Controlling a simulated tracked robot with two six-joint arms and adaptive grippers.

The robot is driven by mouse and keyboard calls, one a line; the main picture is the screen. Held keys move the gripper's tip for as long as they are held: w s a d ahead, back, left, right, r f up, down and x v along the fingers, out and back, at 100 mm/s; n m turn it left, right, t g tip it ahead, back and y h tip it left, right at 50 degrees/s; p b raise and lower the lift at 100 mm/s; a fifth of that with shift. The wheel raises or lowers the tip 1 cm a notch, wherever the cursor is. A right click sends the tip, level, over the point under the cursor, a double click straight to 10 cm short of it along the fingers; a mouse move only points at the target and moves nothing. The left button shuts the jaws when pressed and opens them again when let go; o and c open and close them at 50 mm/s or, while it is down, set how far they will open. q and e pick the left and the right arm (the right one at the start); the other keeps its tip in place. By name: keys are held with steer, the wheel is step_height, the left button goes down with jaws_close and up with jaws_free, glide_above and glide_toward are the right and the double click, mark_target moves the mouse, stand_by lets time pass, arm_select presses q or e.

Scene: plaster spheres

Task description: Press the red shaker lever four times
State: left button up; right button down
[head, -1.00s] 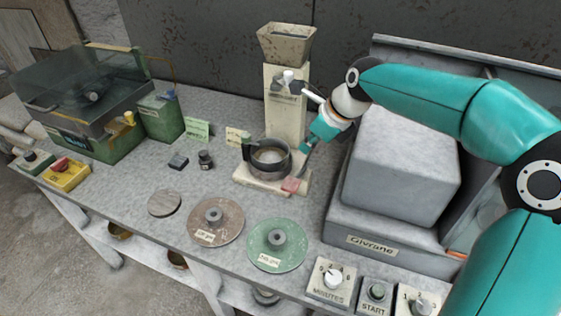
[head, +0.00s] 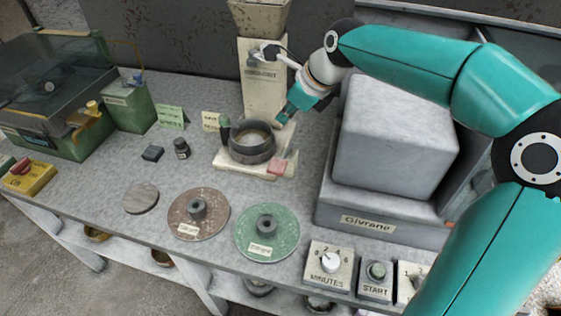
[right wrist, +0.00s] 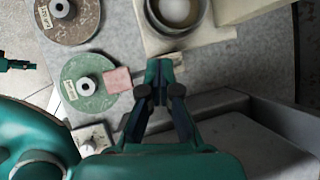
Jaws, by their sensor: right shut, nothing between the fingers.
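The red lever pad (head: 277,167) sits at the front right corner of the shaker's pale base (head: 230,166), on a short grey arm. A dark round pan (head: 252,152) stands on that base. My right gripper (head: 281,118) is shut and empty, behind and above the lever, beside the pan. In the right wrist view, its closed fingertips (right wrist: 160,66) are to the right of the red pad (right wrist: 118,80), apart from it. A small teal part at that view's left edge looks like my left gripper (right wrist: 15,65); its fingers are too small to read.
A pale column with a hopper (head: 263,85) rises behind the pan. A large grey Givrane machine (head: 392,135) stands close on the right. A brown disc (head: 180,222) and a green disc (head: 248,240) lie in front, with a minutes dial box (head: 322,275) to their right.

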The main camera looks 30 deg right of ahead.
mark_target(281, 160)
steer(key=f+b, duration=0.2)
steer(key=s+a+f+b, duration=0.1)
steer(key=f, duration=0.1)
steer(key=shift+s+a+f+b, duration=0.2)
steer(key=shift+a+f+b, duration=0.05)
steer(key=shift+f+b, duration=0.3)
steer(key=shift+s+a+f+b, duration=0.15)
steer(key=shift+a+f+b, duration=0.1)
steer(key=shift+f+b, duration=0.3)
stand_by(0.6)
steer(key=shift+s+a+f, duration=0.15)
steer(key=shift+f, duration=0.1)
steer(key=shift+s+a+f+b, duration=0.15)
steer(key=shift+a+f+b, duration=0.05)
steer(key=shift+f+b, duration=0.4)
steer(key=shift+s+a+f+b, duration=0.2)
steer(key=shift+f+b, duration=0.25)
steer(key=shift+f, duration=0.1)
steer(key=shift+s+a+f+b, duration=0.15)
steer(key=shift+a+f+b, duration=0.05)
steer(key=shift+f+b, duration=0.4)
stand_by(1.7)
stand_by(0.6)
